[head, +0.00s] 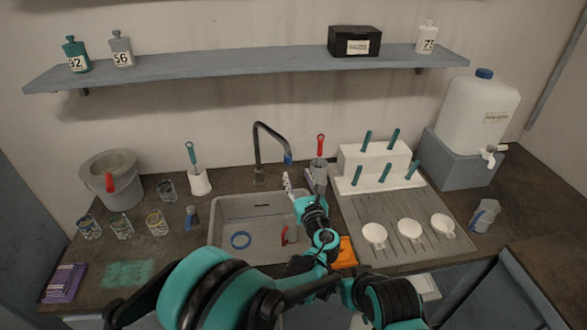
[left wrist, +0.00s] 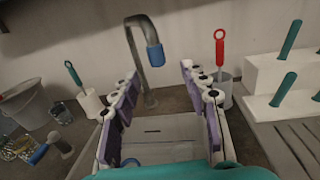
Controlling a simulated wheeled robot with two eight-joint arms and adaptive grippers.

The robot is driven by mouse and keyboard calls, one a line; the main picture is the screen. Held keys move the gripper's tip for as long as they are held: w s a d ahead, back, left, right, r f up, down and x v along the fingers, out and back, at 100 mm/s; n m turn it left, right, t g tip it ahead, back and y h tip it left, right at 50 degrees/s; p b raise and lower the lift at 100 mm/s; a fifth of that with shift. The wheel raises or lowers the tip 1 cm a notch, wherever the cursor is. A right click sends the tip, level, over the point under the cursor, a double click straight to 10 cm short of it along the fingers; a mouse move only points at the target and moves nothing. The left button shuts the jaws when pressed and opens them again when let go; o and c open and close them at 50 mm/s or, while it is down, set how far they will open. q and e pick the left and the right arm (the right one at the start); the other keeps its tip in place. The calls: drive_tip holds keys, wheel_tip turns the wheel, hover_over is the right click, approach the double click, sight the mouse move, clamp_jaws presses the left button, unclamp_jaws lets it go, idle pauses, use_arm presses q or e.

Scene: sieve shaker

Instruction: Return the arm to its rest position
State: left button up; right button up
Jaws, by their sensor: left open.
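My left gripper (head: 298,183) is above the back right part of the grey sink (head: 222,207), to the right of the faucet. In the left wrist view the left gripper (left wrist: 159,74) has its two purple-and-white fingers spread wide, with nothing between them. The dark faucet (head: 257,152) with a blue tip stands behind; it also shows in the left wrist view (left wrist: 133,50). My teal arm reaches in from the bottom and covers part of the sink and the counter front. My right gripper is not seen.
A red-handled brush in a holder (head: 320,160) stands close to the right of my gripper. A white rack (head: 372,160) with teal handles and a ribbed drainboard (head: 385,205) lie further right. A blue ring (head: 240,239) lies in the sink. Several glass jars (head: 122,228) stand left.

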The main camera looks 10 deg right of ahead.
use_arm(q)
drive_tip(key=shift+s+d, duration=0.15)
drive_tip(key=shift+s, duration=0.8)
